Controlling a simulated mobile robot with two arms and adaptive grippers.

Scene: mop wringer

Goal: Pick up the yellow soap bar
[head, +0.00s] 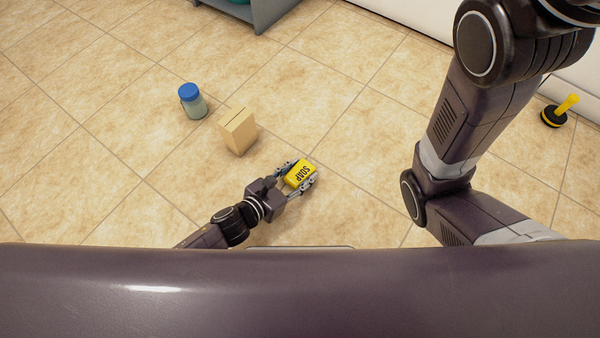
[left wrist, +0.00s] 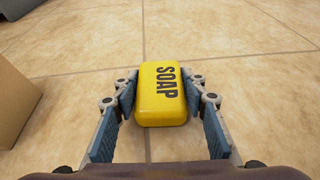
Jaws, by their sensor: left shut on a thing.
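The yellow soap bar (head: 299,174) has dark SOAP lettering on its upper face. It sits between the two fingers of my left gripper (head: 297,177) in the head view. In the left wrist view the soap bar (left wrist: 162,95) is at the centre, with a blue-padded finger of the left gripper (left wrist: 162,108) against each side. The left gripper is shut on the bar. I cannot tell whether the bar touches the floor. My right arm shows at the right of the head view, but its gripper is out of view.
A tan box (head: 238,133) stands on the tiled floor close to the left gripper, and a jar with a blue lid (head: 191,100) stands beyond it. A grey shelf unit (head: 262,14) is at the top. A black and yellow tool (head: 560,111) lies far right. Floor right of the soap is clear.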

